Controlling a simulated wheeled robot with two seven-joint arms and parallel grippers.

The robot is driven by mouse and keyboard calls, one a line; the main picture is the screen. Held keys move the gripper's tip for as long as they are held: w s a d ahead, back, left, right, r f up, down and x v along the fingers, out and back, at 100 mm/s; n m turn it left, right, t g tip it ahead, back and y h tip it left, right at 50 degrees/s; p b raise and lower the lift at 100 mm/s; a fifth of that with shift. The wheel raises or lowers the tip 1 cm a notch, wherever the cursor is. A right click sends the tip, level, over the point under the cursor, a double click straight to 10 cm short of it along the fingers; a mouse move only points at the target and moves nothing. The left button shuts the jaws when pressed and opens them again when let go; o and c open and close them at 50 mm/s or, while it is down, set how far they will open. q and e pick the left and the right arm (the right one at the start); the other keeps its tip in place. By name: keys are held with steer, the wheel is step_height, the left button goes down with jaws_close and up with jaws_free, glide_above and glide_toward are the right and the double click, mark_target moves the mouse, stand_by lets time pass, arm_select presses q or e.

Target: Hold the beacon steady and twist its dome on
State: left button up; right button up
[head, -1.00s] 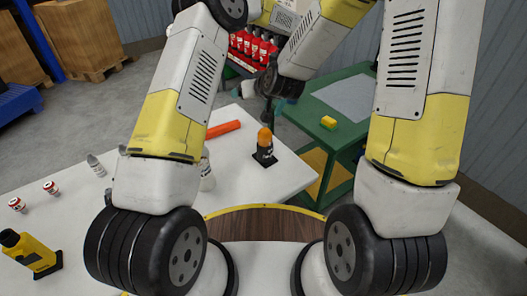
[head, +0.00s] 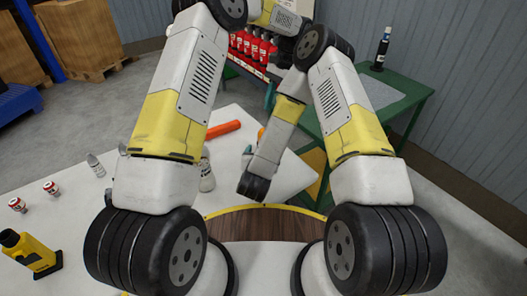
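Only a sliver of the orange beacon dome (head: 261,132) shows in the head view, at the edge of my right forearm. The beacon's dark base is hidden behind that forearm, so I cannot tell how the dome sits. My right forearm comes down over the white table (head: 230,118), ending in a black wrist joint near the table's front part. The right gripper's fingers are hidden. My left arm rises on the left and its forearm crosses at the top; its gripper does not show clearly. A small teal piece beside my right forearm cannot be identified.
An orange tube (head: 223,129) and a pale bottle (head: 207,176) are on the table. Red-and-white pots (head: 18,205) and a yellow device (head: 30,250) stand at left. A green bench (head: 408,95) at back right carries a dark bottle (head: 382,48). Red extinguishers (head: 255,47) stand behind.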

steer(key=x, duration=0.7)
steer(key=shift+w+f, duration=0.1)
steer(key=shift+w, duration=0.2)
